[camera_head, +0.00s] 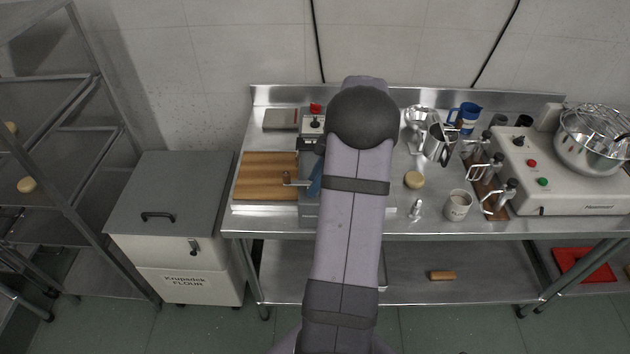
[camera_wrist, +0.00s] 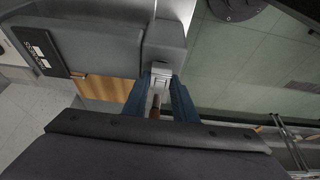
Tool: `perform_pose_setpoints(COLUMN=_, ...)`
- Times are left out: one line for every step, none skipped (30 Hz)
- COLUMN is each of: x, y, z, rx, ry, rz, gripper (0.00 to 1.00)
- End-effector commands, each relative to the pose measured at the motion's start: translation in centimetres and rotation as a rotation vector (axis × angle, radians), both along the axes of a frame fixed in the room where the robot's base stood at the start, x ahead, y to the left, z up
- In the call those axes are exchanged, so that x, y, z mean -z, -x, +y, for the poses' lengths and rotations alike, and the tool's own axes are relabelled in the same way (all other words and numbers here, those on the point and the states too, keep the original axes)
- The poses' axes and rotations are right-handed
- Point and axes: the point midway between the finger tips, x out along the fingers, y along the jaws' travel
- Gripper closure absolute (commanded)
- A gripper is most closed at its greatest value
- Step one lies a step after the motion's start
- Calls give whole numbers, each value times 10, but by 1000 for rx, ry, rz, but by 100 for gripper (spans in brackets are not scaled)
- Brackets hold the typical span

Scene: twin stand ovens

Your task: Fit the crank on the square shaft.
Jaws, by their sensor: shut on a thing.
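My gripper (camera_wrist: 160,88) is shut on the crank (camera_wrist: 154,106); its two blue fingers stand either side of it in the wrist view. The crank's brown grip and a pale metal part show between the fingers. In the head view one blue finger of my gripper (camera_head: 315,183) shows beside my arm, with a small metal bar (camera_head: 295,183) sticking out to its left. The grey machine (camera_wrist: 90,35) is close ahead of the fingers in the wrist view. I cannot make out the square shaft, nor whether the crank touches it.
A wooden board (camera_head: 264,177) lies left of the machine. A flour bin (camera_head: 178,220) stands left of the steel table.

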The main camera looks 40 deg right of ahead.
Motion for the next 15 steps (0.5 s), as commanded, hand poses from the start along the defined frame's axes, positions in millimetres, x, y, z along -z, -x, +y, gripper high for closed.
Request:
perform_pose_setpoints(x=0, y=0, z=0, rx=0, ry=1, rz=-1, gripper=100)
perform_pose_setpoints(x=1, y=0, z=0, rx=0, ry=1, rz=-1, gripper=100)
perform_pose_setpoints(x=1, y=0, z=0, rx=0, ry=1, rz=-1, gripper=100)
perform_pose_setpoints(x=1, y=0, z=0, rx=0, ry=1, rz=-1, gripper=100)
perform_pose_setpoints(x=1, y=0, z=0, rx=0, ry=1, rz=-1, gripper=100)
perform_pose_setpoints(x=1, y=0, z=0, rx=0, ry=1, rz=-1, gripper=100)
perform_pose_setpoints(x=0, y=0, z=0, rx=0, ry=1, rz=-1, gripper=100)
perform_pose_setpoints(x=0, y=0, z=0, rx=0, ry=1, rz=-1, gripper=100)
perform_pose_setpoints(x=0, y=0, z=0, rx=0, ry=1, rz=-1, gripper=100)
perform_pose_setpoints(x=0, y=0, z=0, rx=0, ry=1, rz=-1, gripper=100)
perform_pose_setpoints(x=0, y=0, z=0, rx=0, ry=1, rz=-1, gripper=100)
perform_pose_setpoints(x=0, y=0, z=0, rx=0, ry=1, rz=-1, gripper=66)
perform_pose_setpoints(x=0, y=0, z=0, rx=0, ry=1, rz=-1, gripper=58)
perform_pose_setpoints(x=0, y=0, z=0, rx=0, ry=1, rz=-1, gripper=53)
perform_pose_setpoints(x=1, y=0, z=0, rx=0, ry=1, rz=-1, gripper=53)
